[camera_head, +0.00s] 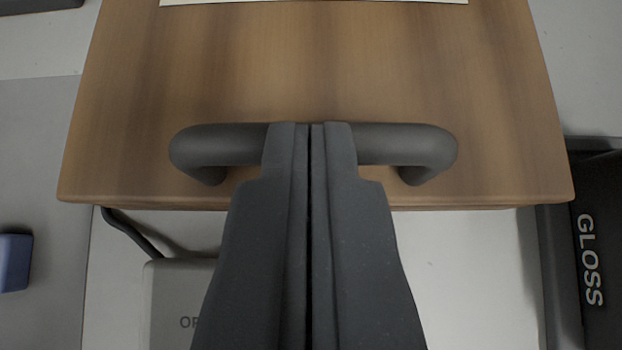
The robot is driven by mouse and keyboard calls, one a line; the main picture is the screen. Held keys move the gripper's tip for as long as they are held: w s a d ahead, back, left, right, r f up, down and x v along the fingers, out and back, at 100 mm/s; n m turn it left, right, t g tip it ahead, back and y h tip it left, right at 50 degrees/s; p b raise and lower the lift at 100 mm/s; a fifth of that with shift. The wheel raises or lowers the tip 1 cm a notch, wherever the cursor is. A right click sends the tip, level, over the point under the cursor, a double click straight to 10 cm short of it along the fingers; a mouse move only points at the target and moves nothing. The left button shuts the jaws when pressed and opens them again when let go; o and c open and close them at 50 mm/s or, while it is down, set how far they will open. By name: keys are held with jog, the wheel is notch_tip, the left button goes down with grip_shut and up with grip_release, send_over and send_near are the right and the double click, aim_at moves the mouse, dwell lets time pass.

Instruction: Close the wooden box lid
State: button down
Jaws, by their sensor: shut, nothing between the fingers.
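The wooden lid (320,70) fills the upper middle of the view, with its front edge running across the picture. A dark grey bar handle (215,140) is fixed on it near that edge. My gripper (310,128) is shut and empty, with its fingertips over the middle of the handle and hiding that part. I cannot tell whether the fingertips touch the handle. The box body under the lid is mostly out of sight, and I cannot tell how far the lid stands open.
A light box lettered "OP" (180,300) and a dark cable (130,232) lie below the lid's front edge at left. A blue object (14,262) is at far left. A black item marked "GLOSS" (598,250) stands at right. A pale surface (470,280) at lower right is clear.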

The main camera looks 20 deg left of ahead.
jog(key=shift+s+f, duration=0.2)
jog(key=shift+f, duration=0.2)
jog(key=w+r+p+v, duration=0.1)
jog(key=v, duration=1.2)
jog(key=s+d+r+t, duration=0.2)
jog(key=s+d+r, duration=0.1)
jog(key=r, duration=1.1)
jog(key=s+d+r+m+t+h, duration=0.1)
jog(key=s+d+r, duration=0.2)
jog(key=r, duration=1.1)
jog(key=s+d+r+m+t+h, duration=0.1)
jog(key=d+r, duration=0.4)
jog(key=r, duration=0.9)
jog(key=shift+s+d+r+t, duration=0.2)
jog(key=shift+s+d+t, duration=0.15)
jog(key=shift+s+t, duration=0.5)
